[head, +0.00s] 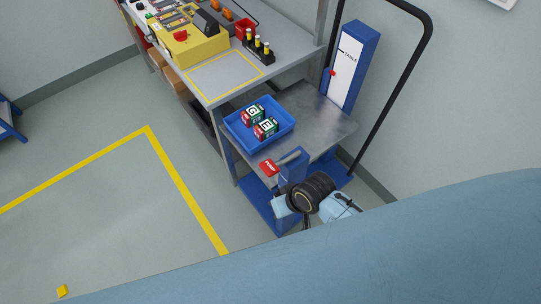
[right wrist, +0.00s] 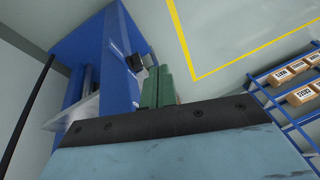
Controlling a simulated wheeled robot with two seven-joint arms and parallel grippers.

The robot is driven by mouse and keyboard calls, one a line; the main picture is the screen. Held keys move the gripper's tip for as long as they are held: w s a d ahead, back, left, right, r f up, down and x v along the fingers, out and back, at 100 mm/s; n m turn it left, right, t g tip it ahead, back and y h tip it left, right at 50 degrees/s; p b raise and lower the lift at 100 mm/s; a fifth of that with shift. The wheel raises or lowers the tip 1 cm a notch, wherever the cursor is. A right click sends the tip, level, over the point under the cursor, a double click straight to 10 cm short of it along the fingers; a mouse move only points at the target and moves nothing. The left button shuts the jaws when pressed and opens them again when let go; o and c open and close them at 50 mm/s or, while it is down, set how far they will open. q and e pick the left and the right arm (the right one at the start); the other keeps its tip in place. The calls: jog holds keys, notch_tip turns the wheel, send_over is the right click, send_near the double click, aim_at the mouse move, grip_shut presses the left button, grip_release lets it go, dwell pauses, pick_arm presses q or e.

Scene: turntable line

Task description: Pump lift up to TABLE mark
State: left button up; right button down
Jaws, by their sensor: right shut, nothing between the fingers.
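The lift has a blue mast with a white scale (head: 346,72). The TABLE mark (head: 350,54) is on this scale, and a red pointer (head: 332,72) sits below it. The grey lift platform (head: 325,118) is lower than the bench top and carries a blue tray (head: 250,147) with lettered blocks (head: 265,128). The red pump handle (head: 269,168) sticks out at the platform's near end. My right wrist is close to the pump's blue housing (head: 293,170). My right gripper's green fingers (right wrist: 158,76) are together and empty in the right wrist view. My left gripper is out of view.
The workbench (head: 226,84) stands left of the lift, with a yellow machine (head: 188,48) and a rack of bottles (head: 258,48). A black push bar (head: 398,95) rises at the right. The floor at left is clear inside yellow lines (head: 185,185).

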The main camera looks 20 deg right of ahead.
jog(key=w+a+r+y, duration=0.1)
jog(key=w+a+r, duration=0.4)
jog(key=r, duration=0.1)
notch_tip(320, 180, up, 13)
jog(key=m+g+h+p, duration=0.4)
jog(key=p, duration=0.1)
send_over(269, 165)
jog(key=w, duration=0.1)
jog(key=shift+d, duration=0.2)
jog(key=shift+f, duration=0.1)
jog(key=f, duration=0.3)
jog(key=f+b, duration=0.1)
jog(key=f, duration=0.1)
jog(key=shift+s+a+f, duration=0.1)
jog(key=shift+s+f, duration=0.15)
jog(key=shift+f, duration=0.05)
jog(key=shift+s+f+b, duration=0.1)
jog(key=shift+f+b, duration=0.25)
jog(key=shift+f, duration=0.3)
